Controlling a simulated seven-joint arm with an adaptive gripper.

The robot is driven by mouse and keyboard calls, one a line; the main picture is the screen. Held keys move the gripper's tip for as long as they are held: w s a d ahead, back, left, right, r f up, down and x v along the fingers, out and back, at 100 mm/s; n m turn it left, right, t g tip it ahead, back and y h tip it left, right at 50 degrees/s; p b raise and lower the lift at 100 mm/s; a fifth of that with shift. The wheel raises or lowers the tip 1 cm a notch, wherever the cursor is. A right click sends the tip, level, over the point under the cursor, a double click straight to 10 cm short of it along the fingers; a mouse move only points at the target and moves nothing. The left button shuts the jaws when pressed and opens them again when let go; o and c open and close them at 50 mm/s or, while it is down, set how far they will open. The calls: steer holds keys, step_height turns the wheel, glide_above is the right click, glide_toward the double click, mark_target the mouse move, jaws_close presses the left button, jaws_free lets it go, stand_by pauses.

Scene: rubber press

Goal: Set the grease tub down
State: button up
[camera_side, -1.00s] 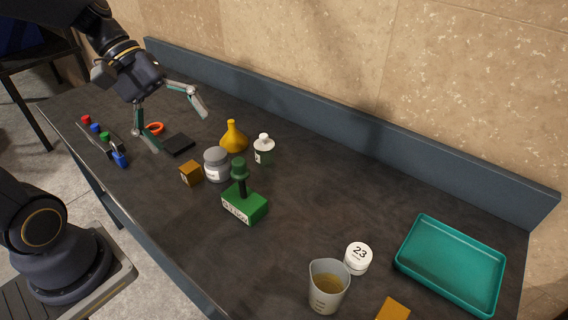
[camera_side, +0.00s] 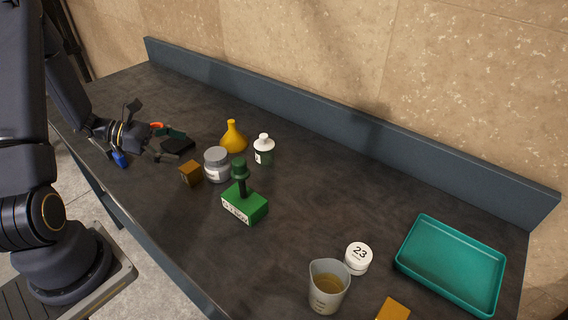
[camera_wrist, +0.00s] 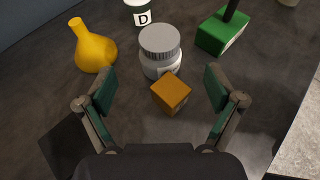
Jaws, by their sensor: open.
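A grey tub with a ribbed grey lid and pale label, which I take as the grease tub (camera_side: 217,164), stands upright on the dark bench. It also shows ahead of my fingers in the wrist view (camera_wrist: 159,50). My gripper (camera_wrist: 160,88) is open and empty, low over the bench and pointing toward the tub. In the side view my gripper (camera_side: 176,144) is left of the tub, apart from it. An orange-brown block (camera_wrist: 171,93) sits between the spread fingers and the tub; it also shows in the side view (camera_side: 191,173).
A green stamp (camera_side: 244,203) stands close right of the tub. A yellow flask (camera_side: 233,138) and white-capped bottle (camera_side: 264,150) stand behind. A black pad (camera_side: 178,145) lies by my fingers. A beaker (camera_side: 327,287), white jar (camera_side: 358,258) and teal tray (camera_side: 451,263) are far right.

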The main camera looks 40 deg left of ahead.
mark_target(214, 153)
steer(key=x, duration=0.4)
steer(key=shift+w+d+f, duration=0.1)
steer(key=shift+w+d, duration=0.15)
steer(key=shift+d, duration=0.05)
steer(key=x, duration=0.5)
steer(key=shift+w, duration=0.15)
steer(key=shift+c, duration=0.3)
